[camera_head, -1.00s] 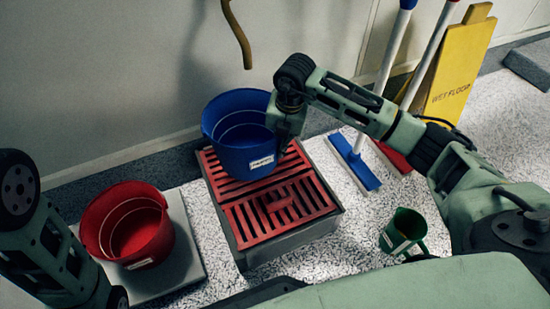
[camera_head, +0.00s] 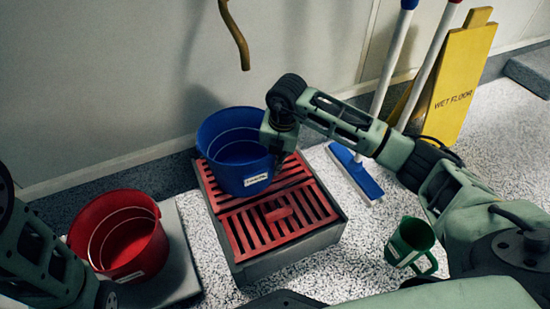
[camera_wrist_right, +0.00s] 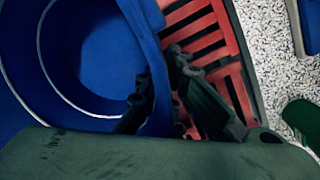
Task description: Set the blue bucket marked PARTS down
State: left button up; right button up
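The blue bucket (camera_head: 222,165) is over the back part of the red slotted grate (camera_head: 245,240), and its base looks on or just above the slats; I cannot tell which. It is nearly upright, with a white label whose writing is too small to read. My right gripper (camera_head: 281,142) is at the bucket's right rim. In the right wrist view, one finger is inside the bucket (camera_wrist_right: 60,60) and the other outside, with the wall between the fingertips (camera_wrist_right: 160,90). My left arm shows at the lower left, but its gripper is out of view.
A red bucket (camera_head: 145,255) stands on a grey slab (camera_head: 186,262) at the left. A green jug (camera_head: 410,240) stands on the speckled floor at the right. A blue squeegee (camera_head: 357,172) and a yellow wet-floor sign (camera_head: 455,85) lean at the wall. A yellow-brown hook (camera_head: 236,40) hangs above.

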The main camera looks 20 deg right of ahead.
jog(key=shift+o, duration=1.4)
